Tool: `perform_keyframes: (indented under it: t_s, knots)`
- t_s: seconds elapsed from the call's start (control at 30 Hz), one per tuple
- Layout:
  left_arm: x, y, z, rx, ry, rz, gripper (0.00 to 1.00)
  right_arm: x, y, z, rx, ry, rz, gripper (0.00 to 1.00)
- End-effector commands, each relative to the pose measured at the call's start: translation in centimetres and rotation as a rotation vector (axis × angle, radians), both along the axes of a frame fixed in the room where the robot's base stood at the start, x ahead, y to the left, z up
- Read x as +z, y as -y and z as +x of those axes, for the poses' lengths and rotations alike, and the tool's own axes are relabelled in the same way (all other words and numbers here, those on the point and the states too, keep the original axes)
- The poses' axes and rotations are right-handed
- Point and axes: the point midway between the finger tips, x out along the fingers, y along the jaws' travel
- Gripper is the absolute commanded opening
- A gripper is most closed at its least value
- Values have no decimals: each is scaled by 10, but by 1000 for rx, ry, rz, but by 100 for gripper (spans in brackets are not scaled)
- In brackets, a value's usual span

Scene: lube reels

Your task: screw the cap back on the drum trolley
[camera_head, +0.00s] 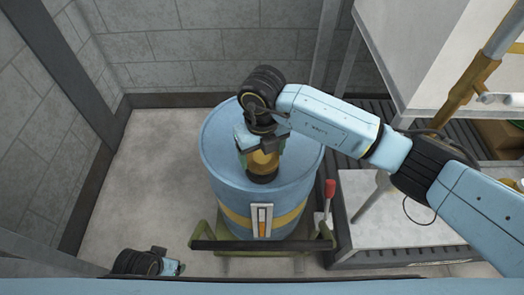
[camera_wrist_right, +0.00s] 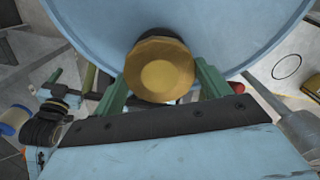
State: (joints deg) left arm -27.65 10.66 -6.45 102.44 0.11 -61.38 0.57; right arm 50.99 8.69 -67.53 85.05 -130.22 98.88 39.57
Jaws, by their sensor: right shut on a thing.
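The blue drum (camera_head: 225,165) with a yellow band and a level gauge stands upright on the olive-green trolley (camera_head: 262,244). My right gripper (camera_head: 258,150) reaches down over the drum top and is shut on the brass-coloured cap (camera_head: 263,164). In the right wrist view the faceted cap (camera_wrist_right: 160,72) lies between the two green fingers of the right gripper (camera_wrist_right: 163,88). A dark ring shows under the cap at the drum top; whether the threads engage is hidden. My left gripper (camera_head: 170,264) is low at the left, small and partly cut off, away from the drum.
A low platform with a pale top (camera_head: 375,210) stands right of the drum. A red-handled tool (camera_head: 329,189) stands between them. A white cabinet (camera_head: 425,50) is at upper right. Grey block walls (camera_head: 200,60) close the back and left. The floor (camera_head: 150,170) left of the drum is clear.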

Motion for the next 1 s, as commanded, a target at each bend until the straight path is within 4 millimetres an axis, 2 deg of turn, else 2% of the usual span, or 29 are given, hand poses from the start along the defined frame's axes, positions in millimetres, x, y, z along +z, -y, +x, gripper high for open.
perform_keyframes:
  t_s: [1.0]
  knots:
    - [-4,-1,0,0,0,2,80,-7,0,0,0,0,0,51]
